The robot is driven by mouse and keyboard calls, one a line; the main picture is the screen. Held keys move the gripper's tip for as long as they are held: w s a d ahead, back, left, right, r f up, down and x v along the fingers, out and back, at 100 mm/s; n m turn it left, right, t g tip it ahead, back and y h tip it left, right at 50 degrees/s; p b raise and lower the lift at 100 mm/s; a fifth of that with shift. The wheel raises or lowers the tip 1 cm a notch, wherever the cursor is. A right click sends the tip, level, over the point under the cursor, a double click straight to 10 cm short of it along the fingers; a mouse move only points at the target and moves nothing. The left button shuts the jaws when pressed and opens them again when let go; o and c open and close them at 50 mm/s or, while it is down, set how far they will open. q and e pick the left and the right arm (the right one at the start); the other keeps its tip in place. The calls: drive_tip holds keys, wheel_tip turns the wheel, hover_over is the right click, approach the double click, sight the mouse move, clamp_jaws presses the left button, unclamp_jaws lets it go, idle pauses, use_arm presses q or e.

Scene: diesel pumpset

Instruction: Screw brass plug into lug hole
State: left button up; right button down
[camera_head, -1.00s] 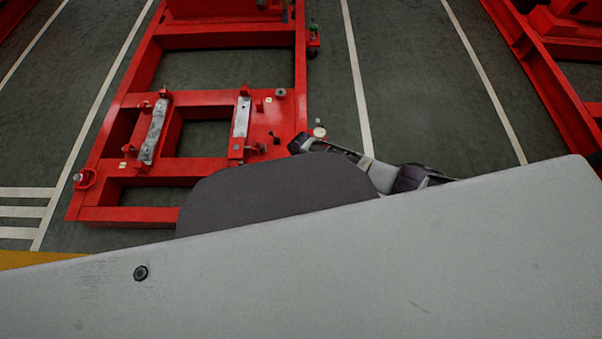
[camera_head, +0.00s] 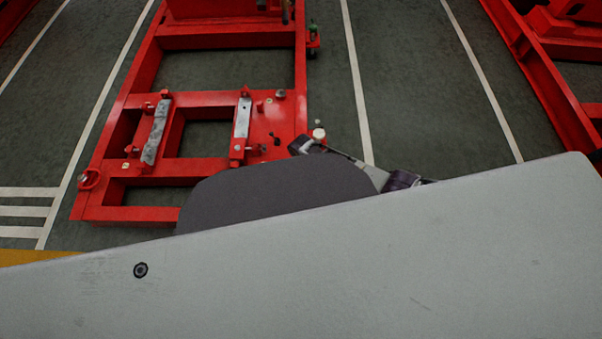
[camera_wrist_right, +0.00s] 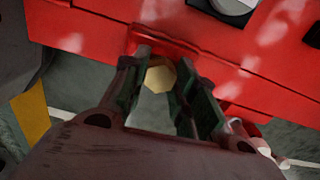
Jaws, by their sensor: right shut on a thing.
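In the right wrist view, a brass plug (camera_wrist_right: 160,78) with a pale, angular head sits between the fingers of my right gripper (camera_wrist_right: 157,70). The gripper is shut on it. Just beyond the fingertips is a raised red edge or bracket (camera_wrist_right: 170,40) on the red frame. I cannot make out a lug hole there, nor whether the plug touches anything. In the head view, a red ring-like lug (camera_head: 89,178) stands at the frame's left front corner. My large pale body part covers the lower head view. My left gripper is not in view.
The red base frame (camera_head: 120,213) has open bays and two grey metal pads (camera_head: 156,130) (camera_head: 242,118). A small pale round knob (camera_head: 319,134) shows beside its right edge. Another red frame (camera_head: 550,85) stands at right. Striped green floor (camera_head: 400,80) lies open between them.

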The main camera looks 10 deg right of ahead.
drive_tip(key=shift+w+d, duration=0.1)
drive_tip(key=shift+d, duration=0.3)
drive_tip(key=c, duration=1.2)
unclamp_jaws()
drive_tip(key=shift+o, duration=0.7)
drive_tip(key=shift+a, duration=0.2)
drive_tip(key=shift+a, duration=0.1)
drive_tip(key=shift+r, duration=0.1)
drive_tip(key=shift+a+r, duration=0.1)
drive_tip(key=shift+r, duration=0.45)
wheel_tip(320, 180, up, 11)
drive_tip(key=shift+f, duration=0.2)
